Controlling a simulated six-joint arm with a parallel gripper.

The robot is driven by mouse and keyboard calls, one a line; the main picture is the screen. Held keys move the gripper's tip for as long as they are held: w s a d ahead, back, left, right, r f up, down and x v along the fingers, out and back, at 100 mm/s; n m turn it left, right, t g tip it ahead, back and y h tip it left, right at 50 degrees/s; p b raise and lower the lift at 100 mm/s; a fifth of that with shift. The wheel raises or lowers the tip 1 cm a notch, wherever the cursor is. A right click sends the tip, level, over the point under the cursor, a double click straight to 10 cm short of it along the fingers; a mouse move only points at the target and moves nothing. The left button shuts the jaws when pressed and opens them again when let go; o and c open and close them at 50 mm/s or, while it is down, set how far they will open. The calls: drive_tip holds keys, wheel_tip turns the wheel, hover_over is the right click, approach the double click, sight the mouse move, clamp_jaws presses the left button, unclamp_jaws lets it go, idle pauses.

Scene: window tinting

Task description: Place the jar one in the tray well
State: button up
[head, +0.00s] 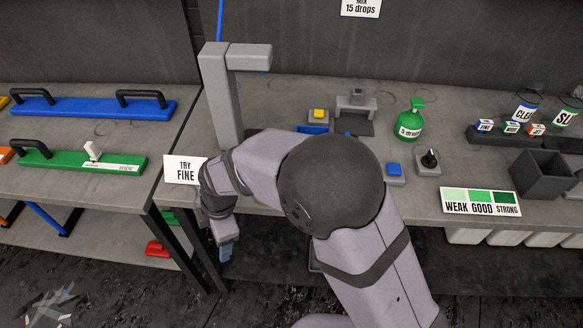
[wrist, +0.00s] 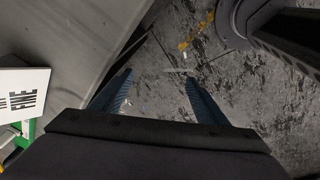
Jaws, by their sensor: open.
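Two clear jars stand at the right end of the bench in the head view: one with a blue-edged label starting "CLE" (head: 524,113) and one with a green-edged label starting "SL" (head: 565,118). I cannot tell which is jar one. A dark tray (head: 484,139) in front of them carries small labelled cubes. A grey open-topped box (head: 540,180) is nearer the front. I cannot tell which holds the tray well. My gripper (head: 226,254) hangs low off the bench's front edge, far left of the jars. In the wrist view its two fingers (wrist: 158,84) are apart with only floor between them.
A "TRY FINE" card (head: 184,170) stands beside my arm. A grey post (head: 220,98) rises behind it. A green bottle (head: 410,124), a blue button (head: 394,170) and a black knob (head: 430,160) stand between my arm and the jars. A colour-scale card (head: 481,202) sits at the front.

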drive_tip(key=w+d+r+n+g+h+p, duration=0.2)
drive_tip(key=d+r+n+h+p, duration=0.1)
drive_tip(key=d+r, duration=0.65)
drive_tip(key=w+d+r+p, duration=0.1)
drive_tip(key=w+d+r, duration=0.1)
drive_tip(key=w+d, duration=0.1)
drive_tip(key=w+d+r+n+t+p, duration=0.1)
drive_tip(key=w+d+r, duration=0.2)
drive_tip(key=w, duration=0.2)
drive_tip(key=w+d+r+n+p, duration=0.1)
drive_tip(key=w+d+r, duration=0.1)
drive_tip(key=w+d, duration=0.1)
drive_tip(key=shift+w+d+r+t+y, duration=0.15)
drive_tip(key=shift+w+r+t+y, duration=0.2)
drive_tip(key=shift+w, duration=0.35)
drive_tip(key=shift+s+f+p, duration=0.15)
drive_tip(key=shift+f+p, duration=0.65)
drive_tip(key=shift+f, duration=1.05)
drive_tip(key=shift+s+f+p, duration=0.15)
drive_tip(key=shift+f+p, duration=0.65)
drive_tip(key=shift+f, duration=1)
drive_tip(key=shift+c, duration=0.6)
drive_tip(key=c, duration=1.2)
drive_tip(key=shift+o, duration=0.2)
drive_tip(key=shift+r, duration=0.1)
